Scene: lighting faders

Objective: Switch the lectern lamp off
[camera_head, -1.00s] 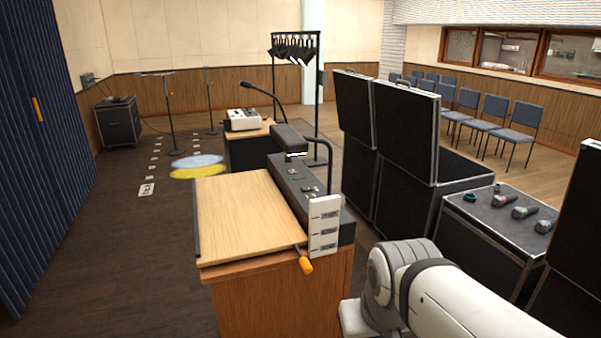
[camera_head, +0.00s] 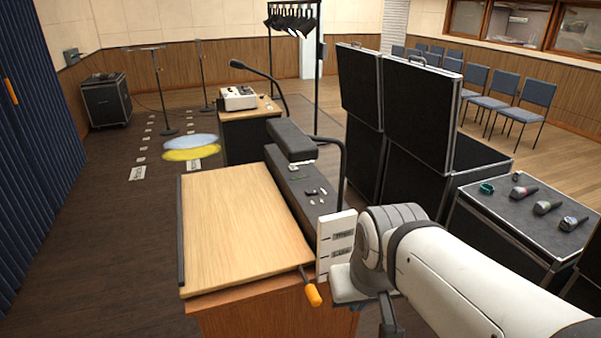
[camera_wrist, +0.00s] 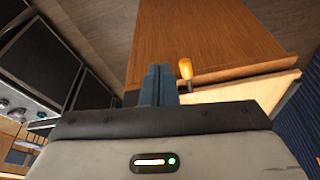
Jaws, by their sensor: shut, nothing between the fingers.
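The lectern (camera_head: 245,225) has a sloped wooden top and a black panel (camera_head: 295,205) along its right side. The lamp (camera_head: 290,138) is a black bar-shaped head on a curved dark arm over that panel; whether it is lit I cannot tell. Several small switches (camera_head: 316,193) sit on the panel below it. An orange-handled crank (camera_head: 313,294) sticks out at the lectern's near right corner; it also shows in the wrist view (camera_wrist: 186,70). My gripper (camera_wrist: 157,72) is shut and empty, beside the lectern's wooden body, apart from the lamp and switches.
Black cases (camera_head: 420,105) and a case top with microphones (camera_head: 525,215) stand to the right. Floor is open on the left.

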